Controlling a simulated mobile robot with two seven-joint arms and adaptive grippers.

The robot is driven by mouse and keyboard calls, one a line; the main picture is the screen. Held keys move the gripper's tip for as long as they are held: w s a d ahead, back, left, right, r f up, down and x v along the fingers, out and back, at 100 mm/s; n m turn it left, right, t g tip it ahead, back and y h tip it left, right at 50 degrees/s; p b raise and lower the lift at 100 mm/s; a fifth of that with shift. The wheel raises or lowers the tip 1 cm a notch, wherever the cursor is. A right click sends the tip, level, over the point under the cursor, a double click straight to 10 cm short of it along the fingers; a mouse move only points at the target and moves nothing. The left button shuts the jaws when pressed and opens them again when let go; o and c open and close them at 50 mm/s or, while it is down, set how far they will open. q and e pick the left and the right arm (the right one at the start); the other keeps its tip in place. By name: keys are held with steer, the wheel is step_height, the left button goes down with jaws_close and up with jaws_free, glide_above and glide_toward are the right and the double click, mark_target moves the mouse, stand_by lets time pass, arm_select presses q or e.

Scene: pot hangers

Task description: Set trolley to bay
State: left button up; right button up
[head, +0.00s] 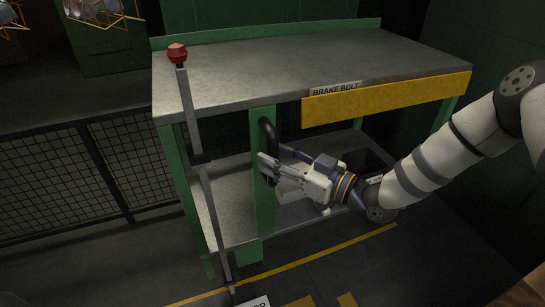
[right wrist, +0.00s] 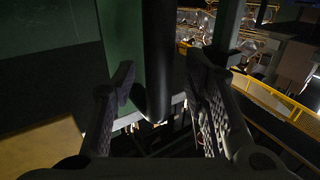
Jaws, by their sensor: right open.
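The trolley, a green-framed bench with a grey top (head: 290,65) and a lower shelf, stands in the middle of the head view. A black vertical handle (head: 266,130) is on its green front post; in the right wrist view it is the dark bar (right wrist: 158,55). My right gripper (head: 268,168) is open at this handle, with the bar between its fingers (right wrist: 160,85); I cannot tell whether they touch it. A steel rod with a red knob (head: 177,53) stands at the trolley's left front. My left gripper is not in view.
A yellow panel (head: 385,98) with a "BRAKE BOLT" label (head: 335,89) runs along the trolley's front edge. A black mesh fence (head: 60,190) stands at the left. A yellow line (head: 300,260) crosses the dark floor in front, where there is free room.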

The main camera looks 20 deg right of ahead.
steer(key=shift+x, duration=0.75)
jaws_close()
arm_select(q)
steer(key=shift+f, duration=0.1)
